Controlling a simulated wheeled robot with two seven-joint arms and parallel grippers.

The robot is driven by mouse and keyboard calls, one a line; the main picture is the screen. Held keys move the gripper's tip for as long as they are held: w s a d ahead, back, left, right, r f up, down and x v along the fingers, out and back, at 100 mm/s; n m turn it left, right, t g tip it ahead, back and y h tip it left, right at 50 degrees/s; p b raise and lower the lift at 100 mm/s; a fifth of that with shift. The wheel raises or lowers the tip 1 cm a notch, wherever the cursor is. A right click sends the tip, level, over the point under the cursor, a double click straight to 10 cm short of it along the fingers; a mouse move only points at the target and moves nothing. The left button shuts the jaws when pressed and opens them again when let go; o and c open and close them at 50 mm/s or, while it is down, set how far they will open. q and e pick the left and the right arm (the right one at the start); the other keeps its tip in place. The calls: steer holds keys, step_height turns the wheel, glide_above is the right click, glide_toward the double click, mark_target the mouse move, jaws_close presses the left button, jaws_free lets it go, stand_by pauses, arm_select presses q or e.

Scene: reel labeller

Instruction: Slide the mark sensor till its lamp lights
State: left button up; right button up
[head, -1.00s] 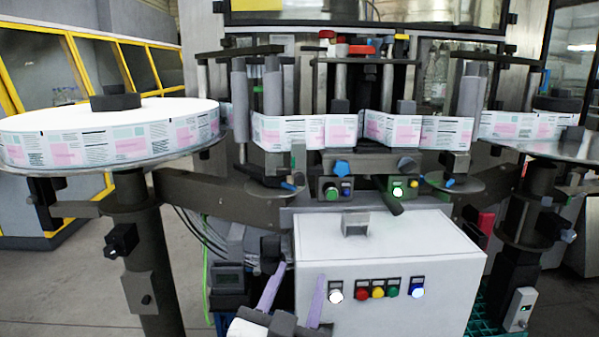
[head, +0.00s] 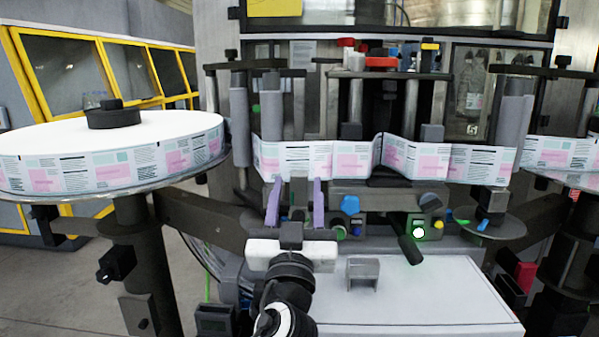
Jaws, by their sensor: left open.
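My left gripper (head: 297,190) is in front of the label web (head: 343,158), with two purple fingers pointing up and spread open. A small grey upright block (head: 298,193), which looks like the mark sensor, shows between the fingers. The fingers appear on either side of it, but I cannot tell whether they reach around it or stay in front. Part of its mount is hidden behind my gripper. I cannot make out a lit lamp on it. A lamp (head: 419,232) glows on a green unit to the right. My right gripper is not in view.
A large label reel (head: 110,160) stands at the left. A blue knob (head: 350,205) and a dark handle (head: 409,249) are just right of my gripper. A white cabinet top (head: 430,290) with a grey bracket (head: 363,273) lies below, mostly clear.

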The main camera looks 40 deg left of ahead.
mark_target(303, 182)
arm_select(q)
steer(key=x, duration=0.3)
steer(key=f+p+x, duration=0.1)
steer(key=x, duration=0.1)
steer(key=shift+w+a, duration=0.1)
steer(key=shift+w, duration=0.1)
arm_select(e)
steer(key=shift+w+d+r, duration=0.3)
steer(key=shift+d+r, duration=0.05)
arm_select(q)
jaws_close()
steer(key=shift+d+f+b, duration=0.2)
steer(key=shift+b, duration=0.7)
steer(key=shift+w+d, duration=0.15)
steer(key=shift+r, duration=0.2)
jaws_free()
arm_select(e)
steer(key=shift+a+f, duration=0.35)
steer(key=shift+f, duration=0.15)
